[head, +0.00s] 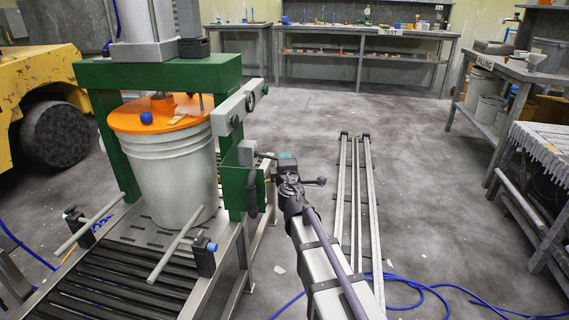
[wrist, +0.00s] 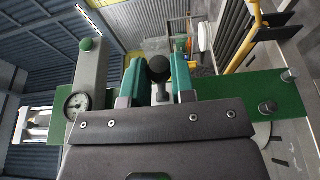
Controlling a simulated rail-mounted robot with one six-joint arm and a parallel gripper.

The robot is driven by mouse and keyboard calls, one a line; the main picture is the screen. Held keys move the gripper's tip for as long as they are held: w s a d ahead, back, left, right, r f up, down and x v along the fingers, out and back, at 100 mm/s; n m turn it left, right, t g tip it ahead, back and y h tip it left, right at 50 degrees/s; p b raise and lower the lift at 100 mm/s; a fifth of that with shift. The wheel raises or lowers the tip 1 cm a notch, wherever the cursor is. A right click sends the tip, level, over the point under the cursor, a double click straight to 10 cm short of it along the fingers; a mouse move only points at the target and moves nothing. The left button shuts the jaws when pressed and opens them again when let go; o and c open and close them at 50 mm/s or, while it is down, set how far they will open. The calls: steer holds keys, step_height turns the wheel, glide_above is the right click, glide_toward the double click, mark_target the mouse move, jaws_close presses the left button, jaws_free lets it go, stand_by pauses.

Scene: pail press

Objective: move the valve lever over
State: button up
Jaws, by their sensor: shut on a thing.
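The valve lever shows in the wrist view as a dark round knob (wrist: 158,68) on a pale stem between the two teal fingers. My gripper (wrist: 158,82) is shut on this knob. In the head view my gripper (head: 286,157) is beside the right post of the green press frame, at the small grey valve block (head: 246,152). The lever is mostly hidden there by the gripper, and its exact angle cannot be told.
A white pail (head: 175,175) with an orange lid (head: 158,114) stands under the press on a roller conveyor (head: 95,277). The green frame (head: 150,72) is close left of my gripper. A gauge (wrist: 76,104) shows in the wrist view. Floor rails (head: 355,190) and blue hose (head: 430,290) lie right.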

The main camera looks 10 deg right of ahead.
step_height(320, 180, up, 3)
steer(key=shift+f+p, duration=0.1)
steer(key=shift+p, duration=1.15)
steer(key=shift+o, duration=0.4)
steer(key=r+p, duration=0.2)
steer(key=shift+w+a+r+p, duration=0.2)
steer(key=shift+a+r+p, duration=0.15)
steer(key=shift+o, duration=0.3)
steer(key=o, duration=0.8)
steer(key=shift+s, duration=0.1)
